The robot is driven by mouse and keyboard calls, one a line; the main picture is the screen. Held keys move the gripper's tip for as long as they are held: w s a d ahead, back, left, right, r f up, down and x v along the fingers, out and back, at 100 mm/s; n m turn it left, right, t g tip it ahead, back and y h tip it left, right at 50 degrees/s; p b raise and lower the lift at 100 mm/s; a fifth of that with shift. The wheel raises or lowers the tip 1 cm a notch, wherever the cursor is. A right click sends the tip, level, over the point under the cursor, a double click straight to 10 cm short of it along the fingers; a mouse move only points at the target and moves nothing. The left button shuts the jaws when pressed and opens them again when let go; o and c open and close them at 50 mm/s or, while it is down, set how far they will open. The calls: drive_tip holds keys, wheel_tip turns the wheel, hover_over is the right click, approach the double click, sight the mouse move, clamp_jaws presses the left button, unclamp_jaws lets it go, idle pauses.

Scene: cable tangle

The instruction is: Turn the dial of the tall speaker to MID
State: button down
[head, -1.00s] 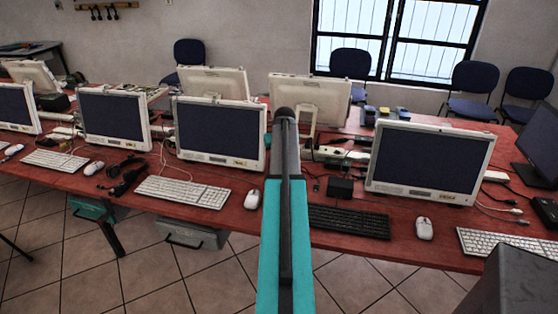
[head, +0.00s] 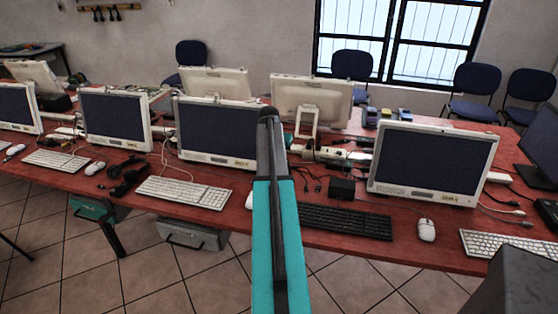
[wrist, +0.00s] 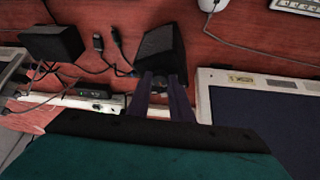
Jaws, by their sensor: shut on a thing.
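In the wrist view a dark, box-shaped speaker (wrist: 160,45) stands on the red desk, just past my fingertips. My gripper (wrist: 161,82) is at its near face, with one dark finger on each side of a small dark part that looks like the dial (wrist: 160,84). The jaws are shut on it. The dial's marks and its pointer are too small and dark to read.
In the wrist view a monitor (wrist: 265,105) lies close on the right. A black box (wrist: 52,42) and loose cables are on the left, and a white power strip (wrist: 85,104) runs behind the fingers. A black keyboard (head: 345,221) lies in front.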

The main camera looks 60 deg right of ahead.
idle(0.4)
drive_tip(key=c, duration=1.8)
unclamp_jaws()
drive_tip(key=shift+c, duration=0.2)
drive_tip(key=shift+r, duration=0.2)
drive_tip(key=w+b+v, duration=0.1)
drive_tip(key=b+v, duration=0.1)
drive_tip(key=v, duration=1.1)
drive_tip(key=shift+s+r, duration=0.3)
drive_tip(key=shift+s, duration=0.15)
